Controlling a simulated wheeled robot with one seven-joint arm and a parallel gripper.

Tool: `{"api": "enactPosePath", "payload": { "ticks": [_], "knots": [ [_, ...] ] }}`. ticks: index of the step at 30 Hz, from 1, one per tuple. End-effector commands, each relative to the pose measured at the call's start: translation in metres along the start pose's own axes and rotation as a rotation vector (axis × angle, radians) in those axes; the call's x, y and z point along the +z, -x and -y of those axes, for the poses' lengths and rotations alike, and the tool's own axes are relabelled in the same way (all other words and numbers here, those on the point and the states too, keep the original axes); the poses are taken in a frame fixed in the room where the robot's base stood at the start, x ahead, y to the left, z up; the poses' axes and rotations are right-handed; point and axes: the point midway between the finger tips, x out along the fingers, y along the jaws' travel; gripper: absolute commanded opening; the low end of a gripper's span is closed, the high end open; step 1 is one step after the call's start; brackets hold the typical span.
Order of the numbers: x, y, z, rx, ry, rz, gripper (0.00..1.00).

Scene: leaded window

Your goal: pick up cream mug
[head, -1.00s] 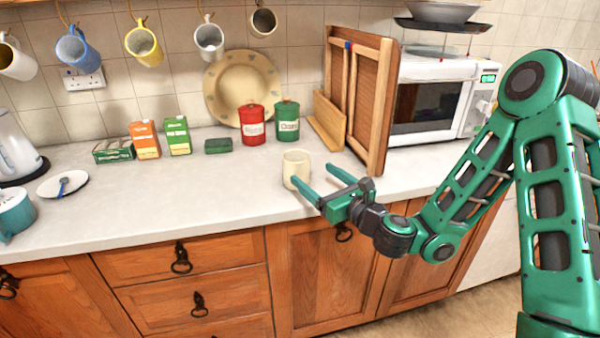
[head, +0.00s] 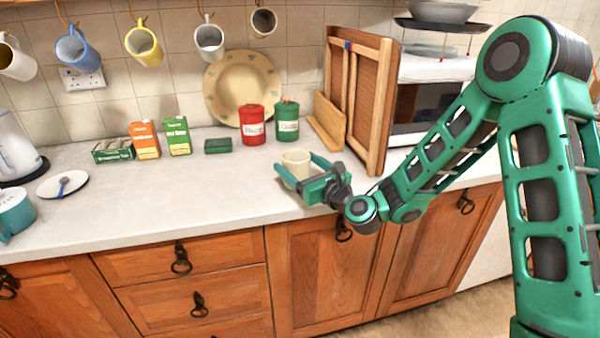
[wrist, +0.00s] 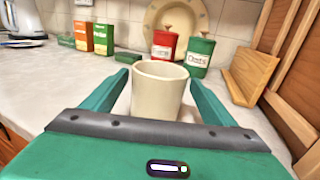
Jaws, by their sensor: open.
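The cream mug (head: 296,160) stands upright on the pale worktop near its front edge. In the wrist view the mug (wrist: 158,92) sits between the two green fingers, with a gap visible at each side near its base. My gripper (head: 301,168) is open, with one finger to the left of the mug and one to the right. The mug's lower part is partly hidden behind the gripper. I cannot see a handle on it.
A wooden folding frame (head: 368,100) stands close at the right, with a small wooden rack (head: 328,122) beside it. Red (head: 252,125) and green (head: 287,122) canisters stand behind the mug. The worktop (head: 190,190) to the left is clear.

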Motion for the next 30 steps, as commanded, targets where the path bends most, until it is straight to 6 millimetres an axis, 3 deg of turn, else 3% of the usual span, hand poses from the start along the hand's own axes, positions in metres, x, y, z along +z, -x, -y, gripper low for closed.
{"api": "enactPosePath", "payload": {
  "ticks": [6, 14, 16, 21, 30],
  "knots": [
    [0.0, -0.019, 0.0, 0.001, 0.001, 0.001, 0.79],
    [-0.001, -0.021, 0.0, 0.0, 0.0, -0.001, 0.79],
    [-0.001, -0.021, 0.0, 0.0, 0.0, 0.0, 0.7],
    [-0.001, -0.021, 0.0, 0.0, 0.0, 0.0, 0.29],
    [0.001, -0.021, 0.0, 0.0, 0.0, 0.001, 0.27]
  ]
}}
